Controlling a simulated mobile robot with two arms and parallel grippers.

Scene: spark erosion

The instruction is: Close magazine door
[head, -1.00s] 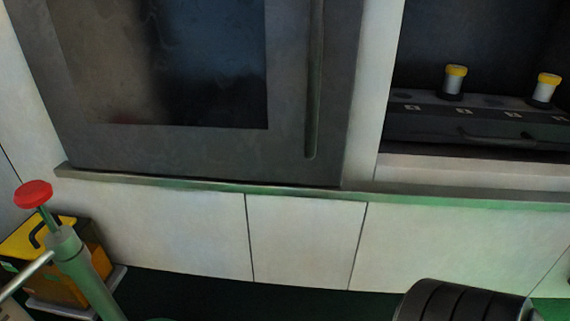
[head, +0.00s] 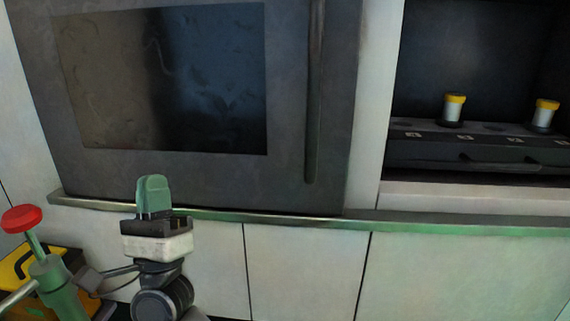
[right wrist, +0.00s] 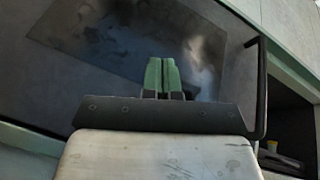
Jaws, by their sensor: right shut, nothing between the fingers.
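A large dark door (head: 285,175) with a glass window (head: 200,90) and a long vertical handle (head: 315,90) covers the left opening of a white machine. To its right is an open dark magazine compartment (head: 470,60); no separate door shows across it. My right gripper (head: 153,195) is shut and empty, its green fingers in front of the door's lower edge, left of the handle. In the right wrist view the shut fingers (right wrist: 162,75) point at the door's window (right wrist: 130,40), and the handle (right wrist: 262,90) stands to their right. I cannot tell whether the fingers touch the door. My left gripper is out of view.
Two yellow-capped holders (head: 453,108) (head: 545,113) stand on a dark rack (head: 480,150) with a bar handle. A metal ledge (head: 420,220) runs below the openings. A green pump with a red knob (head: 21,218) and a yellow-black box (head: 18,262) stand at lower left.

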